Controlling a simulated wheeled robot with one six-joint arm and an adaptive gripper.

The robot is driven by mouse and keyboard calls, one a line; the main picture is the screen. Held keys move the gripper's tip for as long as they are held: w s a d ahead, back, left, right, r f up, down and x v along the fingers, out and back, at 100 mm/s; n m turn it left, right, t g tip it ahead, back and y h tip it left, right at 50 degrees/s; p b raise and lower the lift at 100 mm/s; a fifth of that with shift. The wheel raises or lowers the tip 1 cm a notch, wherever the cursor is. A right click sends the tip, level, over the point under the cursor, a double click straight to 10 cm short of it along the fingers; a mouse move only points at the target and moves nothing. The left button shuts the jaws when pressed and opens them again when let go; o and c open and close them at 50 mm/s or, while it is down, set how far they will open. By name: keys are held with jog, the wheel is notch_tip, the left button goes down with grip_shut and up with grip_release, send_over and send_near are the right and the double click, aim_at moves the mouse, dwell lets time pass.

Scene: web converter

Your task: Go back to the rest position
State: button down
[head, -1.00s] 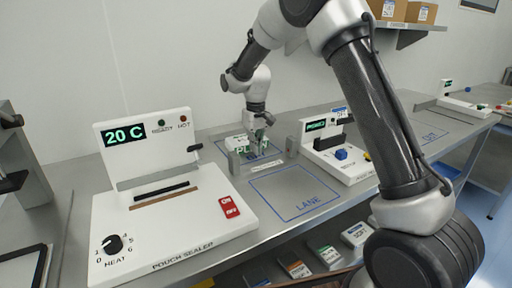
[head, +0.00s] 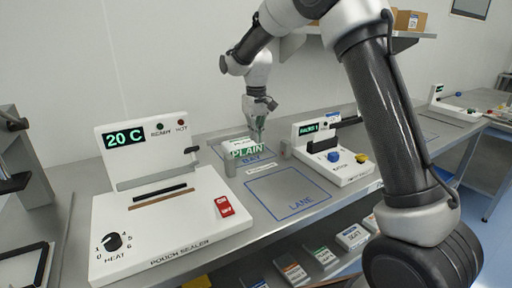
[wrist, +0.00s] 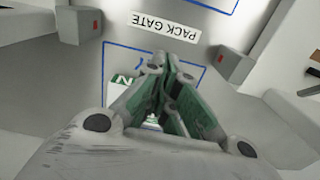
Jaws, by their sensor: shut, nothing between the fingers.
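My gripper (head: 260,140) is at the back of the bench, pointing down above the blue-outlined bay. Its fingertips are together and empty. In the wrist view the green-sided fingers (wrist: 172,62) close to a point in front of the bay outline. A white pack with a green PLAIN label (head: 244,149) lies in the bay, just left of and below the fingers. In the wrist view only part of the pack (wrist: 121,86) shows; the fingers hide the rest.
Small gate posts (head: 231,167) stand at the bay's front, with a PACK GATE label (wrist: 166,27) between them. The pouch sealer (head: 160,225) stands at left, a button console (head: 345,170) at right. The LANE rectangle (head: 290,190) is empty. A shelf with boxes (head: 408,20) hangs behind.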

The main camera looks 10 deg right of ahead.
jog(key=s+d+r+m+t, duration=0.1)
jog(key=s+d+r, duration=0.2)
jog(key=s, duration=0.9)
jog(key=s+d+r+m+t, duration=0.1)
jog(key=s+d+r, duration=0.3)
jog(key=s+d, duration=0.5)
jog(key=s+d+r+m+t, duration=0.1)
jog(key=s+d, duration=0.6)
jog(key=s, duration=0.8)
notch_tip(320, 180, up, 2)
jog(key=shift+r+t, duration=0.25)
jog(key=shift+t, duration=0.45)
jog(key=shift+s+d, duration=0.1)
